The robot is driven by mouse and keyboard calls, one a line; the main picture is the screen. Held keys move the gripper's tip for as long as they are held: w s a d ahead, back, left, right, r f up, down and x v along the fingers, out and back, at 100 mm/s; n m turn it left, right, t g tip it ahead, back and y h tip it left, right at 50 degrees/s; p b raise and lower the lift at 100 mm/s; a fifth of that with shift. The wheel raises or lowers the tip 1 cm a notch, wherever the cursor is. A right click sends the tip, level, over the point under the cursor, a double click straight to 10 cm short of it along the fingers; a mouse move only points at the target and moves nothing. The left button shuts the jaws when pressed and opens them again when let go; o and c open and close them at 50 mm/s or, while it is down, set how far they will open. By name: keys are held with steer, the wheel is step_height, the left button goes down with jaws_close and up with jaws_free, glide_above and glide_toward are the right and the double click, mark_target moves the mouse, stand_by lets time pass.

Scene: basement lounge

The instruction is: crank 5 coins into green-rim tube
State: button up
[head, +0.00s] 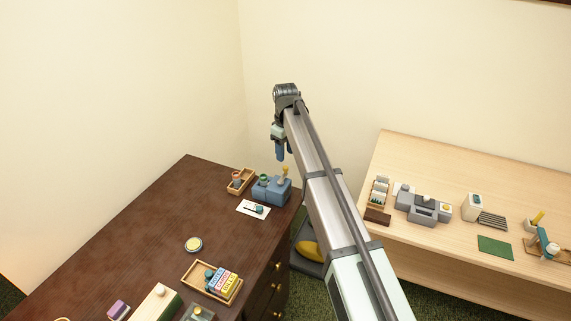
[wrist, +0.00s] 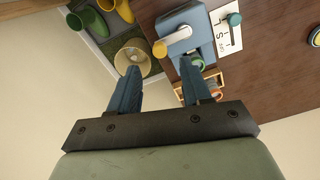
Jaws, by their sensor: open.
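The blue coin machine (head: 271,190) stands at the far right corner of the dark desk. It also shows in the wrist view (wrist: 184,29), with its yellow-knobbed crank (wrist: 160,47) beside the body. A green-rimmed tube (head: 264,178) stands at the machine's left; in the wrist view its green rim (wrist: 197,61) is partly hidden by a finger. A wooden tray (head: 234,188) with a reddish-rimmed tube (head: 237,176) is left of the machine. My gripper (head: 280,152) is open and empty above the machine; its fingers (wrist: 160,67) point toward the crank without visible contact.
A white card with a teal knob (head: 256,209) lies before the machine. A tin (head: 194,244) and a tray of labelled blocks (head: 188,278) are nearer. Boots (wrist: 93,20) stand on a floor mat beyond the desk edge. A light table (head: 450,180) with other devices is right.

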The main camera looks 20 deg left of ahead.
mark_target(286, 167)
steer(key=shift+f, duration=2.95)
jaws_close()
